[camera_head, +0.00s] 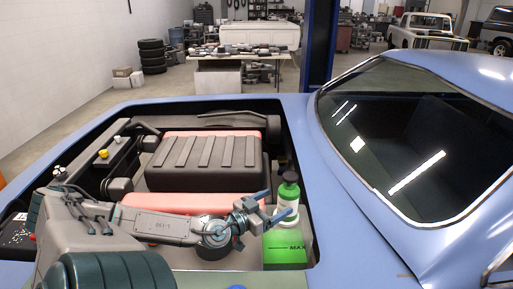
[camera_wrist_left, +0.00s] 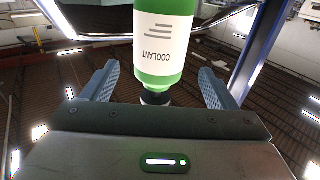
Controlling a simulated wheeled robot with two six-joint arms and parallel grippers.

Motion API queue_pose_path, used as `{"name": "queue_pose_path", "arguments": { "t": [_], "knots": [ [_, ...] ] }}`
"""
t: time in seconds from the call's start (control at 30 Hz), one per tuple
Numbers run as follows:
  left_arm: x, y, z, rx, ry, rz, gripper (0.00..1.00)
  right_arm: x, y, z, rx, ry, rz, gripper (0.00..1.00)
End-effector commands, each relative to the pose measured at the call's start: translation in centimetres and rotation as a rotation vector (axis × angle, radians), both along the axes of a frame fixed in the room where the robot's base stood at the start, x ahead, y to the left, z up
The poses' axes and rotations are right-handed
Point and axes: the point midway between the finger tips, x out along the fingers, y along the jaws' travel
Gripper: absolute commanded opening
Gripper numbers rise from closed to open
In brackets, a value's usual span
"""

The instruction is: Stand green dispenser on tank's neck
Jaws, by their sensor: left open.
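The green dispenser (camera_head: 289,191) is a coolant bottle with a dark cap and a white label. It stands upright at the right side of the engine bay, just above the tank in the picture. It also shows upside down in the wrist view (camera_wrist_left: 157,68). The tank (camera_head: 284,251) is bright green with a MAX mark. Its neck is hidden, and I cannot tell whether the bottle rests on it. My left gripper (camera_head: 279,202) is open at the bottle, its fingers spread to either side with gaps. My right gripper is not in view.
The engine bay holds a dark ribbed cover (camera_head: 205,163) with red parts. The blue car body (camera_head: 350,230) and windshield (camera_head: 410,140) lie to the right. A workbench (camera_head: 240,58), stacked tires (camera_head: 152,56) and a blue post (camera_head: 320,45) stand behind.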

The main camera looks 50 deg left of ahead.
Motion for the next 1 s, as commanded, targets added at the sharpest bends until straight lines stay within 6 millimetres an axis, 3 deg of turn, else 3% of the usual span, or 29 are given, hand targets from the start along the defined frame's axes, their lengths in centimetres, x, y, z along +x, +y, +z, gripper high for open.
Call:
{"name": "queue_pose_path", "arguments": {
  "t": [0.3, 0.5, 1.0],
  "knots": [
    [-4.0, 0.2, 0.2, 0.001, 0.005, 0.001, 0.8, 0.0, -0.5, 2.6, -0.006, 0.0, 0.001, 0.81],
    [-5.5, 0.3, 0.1, 0.0, 0.002, 0.001, 0.8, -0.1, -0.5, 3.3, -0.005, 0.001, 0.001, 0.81],
    [-5.9, 0.3, 0.0, 0.0, -0.001, 0.001, 0.8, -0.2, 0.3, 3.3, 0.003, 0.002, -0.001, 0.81]
  ]
}}
